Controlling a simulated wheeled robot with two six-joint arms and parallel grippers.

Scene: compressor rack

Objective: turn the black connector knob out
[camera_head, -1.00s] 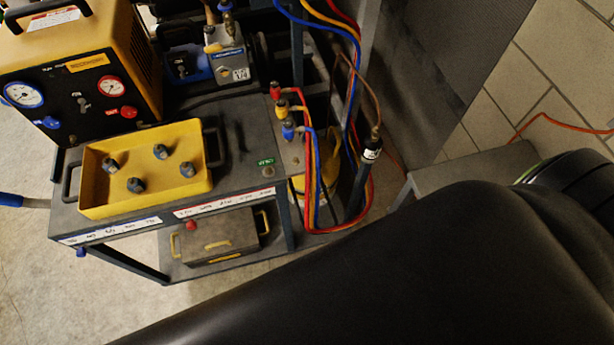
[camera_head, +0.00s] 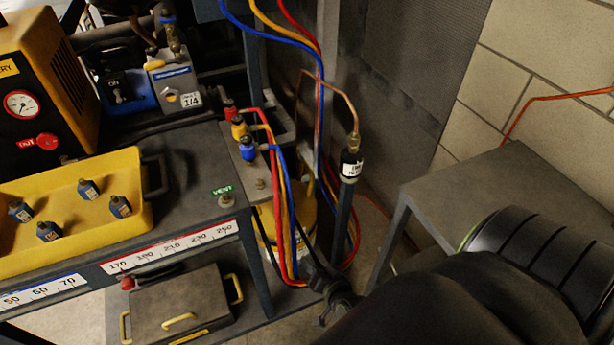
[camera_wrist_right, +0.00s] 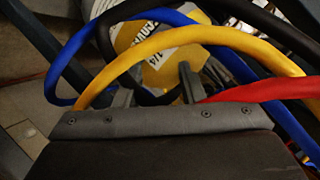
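A black cylinder with a white label (camera_head: 351,166) stands on a dark upright post in the head view, with a brass fitting and copper tube above it; I cannot tell whether it is the connector knob. My right gripper (camera_head: 332,298) is low beside the hoses, below and left of that cylinder and apart from it. In the right wrist view its two fingers (camera_wrist_right: 155,88) are apart, with a yellow hose (camera_wrist_right: 200,38) and a red hose (camera_wrist_right: 265,90) close by. No black knob shows clearly between them. My left gripper is out of view.
Red, yellow and blue hoses hang from a small valve block (camera_head: 245,150) at the cart's edge. A yellow tray (camera_head: 140,215) with several dark blue fittings sits on the cart. A yellow cylinder (camera_head: 270,220) stands behind the hoses. A grey table (camera_head: 480,185) is at the right.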

